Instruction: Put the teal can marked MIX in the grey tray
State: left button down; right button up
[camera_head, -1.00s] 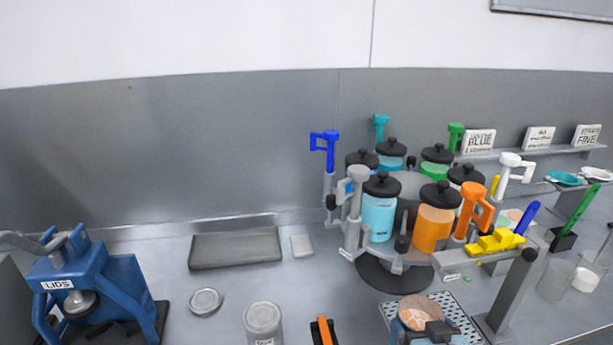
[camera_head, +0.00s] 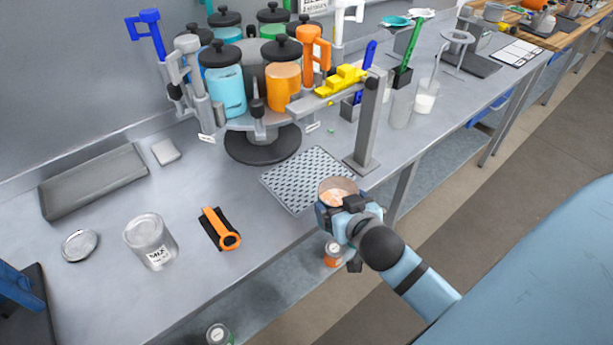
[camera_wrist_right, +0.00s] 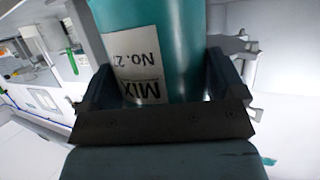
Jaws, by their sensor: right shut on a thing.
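The teal can marked MIX fills the middle of the right wrist view (camera_wrist_right: 178,40), its label upside down there. My right gripper (camera_wrist_right: 165,78) is shut on it, one jaw on each side. In the head view the open-topped can (camera_head: 338,188) shows pinkish-orange contents, and my right gripper (camera_head: 343,205) holds it at the bench's front edge, beside the perforated plate. The shallow grey tray (camera_head: 60,200) lies at the back left of the bench. It looks empty. My left gripper is not in view.
A grey labelled can (camera_head: 150,242), a round lid (camera_head: 80,245) and an orange-black tool (camera_head: 220,229) lie in front. A perforated plate (camera_head: 300,180) and grey post (camera_head: 368,125) are near the can.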

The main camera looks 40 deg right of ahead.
jog(key=shift+w, duration=0.1)
jog(key=shift+w+d+r, duration=0.1)
jog(key=shift+w, duration=0.2)
jog(key=w+d+p, duration=0.1)
jog(key=w, duration=0.4)
jog(key=w+d+f+p, duration=0.1)
jog(key=w, duration=0.5)
jog(key=w+d+p, duration=0.1)
jog(key=w+d, duration=0.1)
jog(key=w, duration=0.3)
jog(key=shift+w+f, duration=0.15)
jog(key=shift+w, duration=0.25)
jog(key=shift+f, duration=0.4)
jog(key=shift+f+p, duration=0.5)
jog(key=shift+p, duration=0.1)
jog(key=shift+f, duration=0.1)
